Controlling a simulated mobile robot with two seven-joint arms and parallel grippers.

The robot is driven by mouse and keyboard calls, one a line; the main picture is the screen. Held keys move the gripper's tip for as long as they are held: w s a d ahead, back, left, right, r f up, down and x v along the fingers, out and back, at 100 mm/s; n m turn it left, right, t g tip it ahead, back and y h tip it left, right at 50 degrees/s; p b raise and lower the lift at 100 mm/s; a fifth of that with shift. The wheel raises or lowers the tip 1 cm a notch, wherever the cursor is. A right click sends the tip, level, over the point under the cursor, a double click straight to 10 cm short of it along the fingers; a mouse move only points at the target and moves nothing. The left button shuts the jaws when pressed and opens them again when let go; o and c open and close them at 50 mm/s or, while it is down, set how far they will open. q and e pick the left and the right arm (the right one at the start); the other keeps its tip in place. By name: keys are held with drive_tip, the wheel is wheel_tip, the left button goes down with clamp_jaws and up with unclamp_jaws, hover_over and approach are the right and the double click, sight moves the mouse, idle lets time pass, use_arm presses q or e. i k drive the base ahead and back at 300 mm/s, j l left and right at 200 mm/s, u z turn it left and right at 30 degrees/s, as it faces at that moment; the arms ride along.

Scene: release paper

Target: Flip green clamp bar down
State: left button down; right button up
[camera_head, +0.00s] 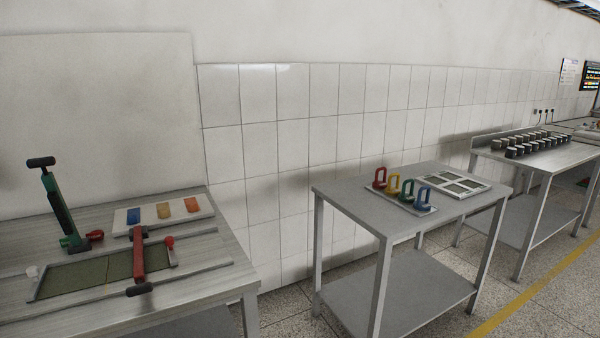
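The green clamp bar (57,207) stands raised, tilted slightly back to the left, on the left table. It has a black handle (41,162) at its top end and a green hinge block (74,242) at its foot. Beside it lies a flat dark-green panel (75,277) in a metal frame. A red clamp bar (138,262) lies down across the panel's right part, with a black handle (139,289) at its near end. Neither of my grippers is in view.
A white tray (205,212) with blue, yellow and orange pieces lies behind the panel on the left table (200,292). A grey table (340,194) at the middle holds several coloured handles (393,186) and a white frame (430,180). Floor shows between the tables.

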sight(58, 204)
drive_tip(key=u, duration=1.4)
drive_tip(key=i+l, duration=0.1)
drive_tip(key=i, duration=0.45)
drive_tip(key=i+l, duration=0.1)
drive_tip(key=i, duration=0.5)
drive_tip(key=u, duration=1.2)
